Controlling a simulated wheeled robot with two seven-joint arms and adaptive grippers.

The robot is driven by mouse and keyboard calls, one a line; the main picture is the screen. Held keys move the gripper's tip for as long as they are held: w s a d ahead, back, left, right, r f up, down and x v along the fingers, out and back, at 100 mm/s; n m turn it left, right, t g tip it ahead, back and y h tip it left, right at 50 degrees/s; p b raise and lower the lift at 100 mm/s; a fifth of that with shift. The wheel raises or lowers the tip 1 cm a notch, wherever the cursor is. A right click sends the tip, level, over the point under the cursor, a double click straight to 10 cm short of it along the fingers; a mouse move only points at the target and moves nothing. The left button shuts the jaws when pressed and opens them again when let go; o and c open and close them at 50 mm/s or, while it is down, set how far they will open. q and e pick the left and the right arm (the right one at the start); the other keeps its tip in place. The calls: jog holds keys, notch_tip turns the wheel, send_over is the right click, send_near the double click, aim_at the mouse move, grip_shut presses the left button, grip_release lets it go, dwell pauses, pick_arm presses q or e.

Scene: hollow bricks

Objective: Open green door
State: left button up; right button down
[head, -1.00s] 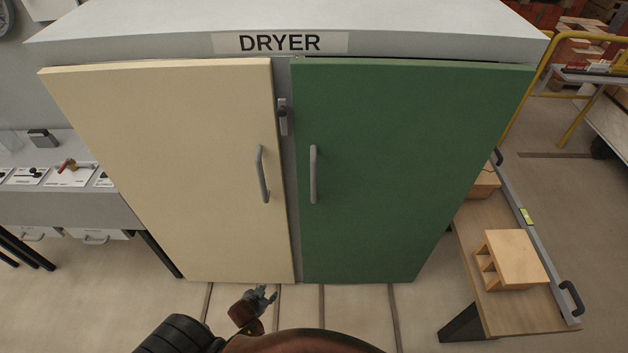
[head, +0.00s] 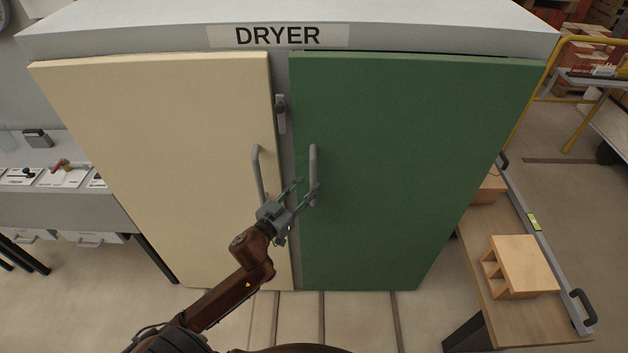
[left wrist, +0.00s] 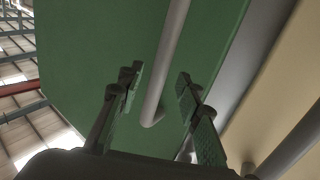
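The green door (head: 405,170) of the dryer is shut or nearly shut, with a thin dark gap along its top edge. Its grey vertical handle (head: 313,172) is near the door's left edge. My left gripper (head: 308,186) is open at the handle's lower part. In the left wrist view, the handle (left wrist: 168,62) shows between the two spread fingers (left wrist: 158,92), and neither finger visibly touches it. The green door (left wrist: 100,40) fills much of that view behind the fingers. My right gripper is not in view.
The cream door (head: 160,160) with its own handle (head: 258,175) is left of the green one. A grey latch (head: 281,115) sits between the doors. Floor shows before the dryer.

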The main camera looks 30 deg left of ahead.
aim_at(312, 182)
pick_arm(q)
jog(key=shift+w+d+f, duration=0.1)
jog(key=shift+w, duration=2.05)
jog(key=shift+c, duration=0.3)
grip_shut()
jog(key=shift+s+d, duration=0.1)
